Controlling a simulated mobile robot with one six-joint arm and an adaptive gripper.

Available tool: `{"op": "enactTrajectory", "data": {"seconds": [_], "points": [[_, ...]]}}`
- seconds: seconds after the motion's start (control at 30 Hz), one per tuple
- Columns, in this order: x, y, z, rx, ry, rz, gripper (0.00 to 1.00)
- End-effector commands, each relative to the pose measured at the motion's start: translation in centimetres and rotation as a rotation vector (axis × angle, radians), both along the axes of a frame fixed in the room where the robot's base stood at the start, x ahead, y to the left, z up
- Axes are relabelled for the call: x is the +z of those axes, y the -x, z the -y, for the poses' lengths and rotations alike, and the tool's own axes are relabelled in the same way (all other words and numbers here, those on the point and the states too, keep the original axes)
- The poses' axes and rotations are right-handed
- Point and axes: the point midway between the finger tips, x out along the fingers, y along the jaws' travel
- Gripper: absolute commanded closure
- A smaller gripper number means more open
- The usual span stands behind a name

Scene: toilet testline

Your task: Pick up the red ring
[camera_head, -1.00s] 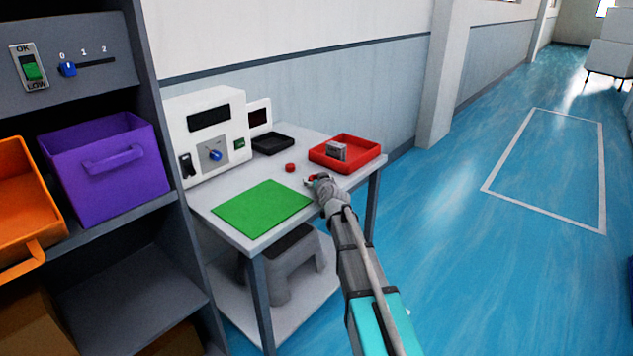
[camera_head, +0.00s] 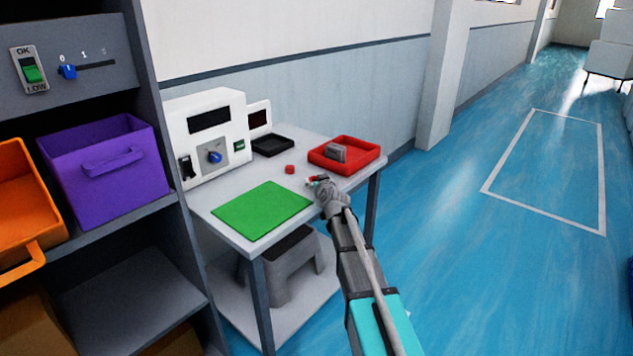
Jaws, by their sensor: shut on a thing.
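My gripper (camera_head: 315,182) is over the right part of the light grey table (camera_head: 240,228), between the green mat and the red tray. It is shut on a small red thing (camera_head: 321,177), which I take to be the red ring; its shape is mostly hidden by the fingers. I cannot tell whether it touches the table top or is just above it. A second small red piece (camera_head: 290,169), short and round, stands on the table to the left of my gripper, apart from it.
A red tray (camera_head: 365,162) with a grey block (camera_head: 336,153) stands at the table's right. A green mat (camera_head: 261,210) lies in front, a black tray (camera_head: 272,146) behind. A white device (camera_head: 208,125) is at the left.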

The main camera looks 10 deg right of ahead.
Motion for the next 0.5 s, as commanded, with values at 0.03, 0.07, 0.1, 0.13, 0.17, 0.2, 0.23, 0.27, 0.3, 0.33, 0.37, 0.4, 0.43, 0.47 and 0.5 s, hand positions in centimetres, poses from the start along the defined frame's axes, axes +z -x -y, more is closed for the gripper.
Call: {"op": "enactTrajectory", "data": {"seconds": [0.03, 0.07, 0.1, 0.13, 0.17, 0.2, 0.23, 0.27, 0.3, 0.33, 0.37, 0.4, 0.43, 0.47, 0.5], "points": [[0.3, 0.2, 0.0, 0.000, 0.000, 0.000, 0.57], [0.4, 0.3, 0.0, 0.000, 0.000, 0.000, 0.57], [0.6, 0.5, 0.0, 0.000, 0.000, 0.000, 0.57], [0.8, 0.7, 0.1, 0.000, 0.000, 0.000, 0.57], [1.0, 0.8, 0.1, 0.000, 0.000, 0.000, 0.57], [1.3, 1.1, 0.1, 0.000, 0.000, 0.000, 0.57], [1.5, 1.3, 0.1, 0.000, 0.001, 0.000, 0.57], [1.7, 1.5, 0.1, 0.000, 0.001, 0.000, 0.57], [2.0, 2.2, 0.2, -0.001, 0.001, 0.000, 0.57], [2.3, 2.7, 0.2, -0.001, 0.001, 0.000, 0.57], [2.6, 3.3, 0.3, -0.001, 0.000, 0.000, 0.57], [2.9, 4.0, 0.3, -0.001, -0.001, 0.000, 0.57], [3.2, 4.5, 0.4, -0.001, -0.001, 0.000, 0.57], [3.5, 5.0, 0.4, -0.001, -0.001, 0.000, 0.57], [3.9, 5.8, 0.5, -0.001, -0.001, 0.000, 0.57]]}}
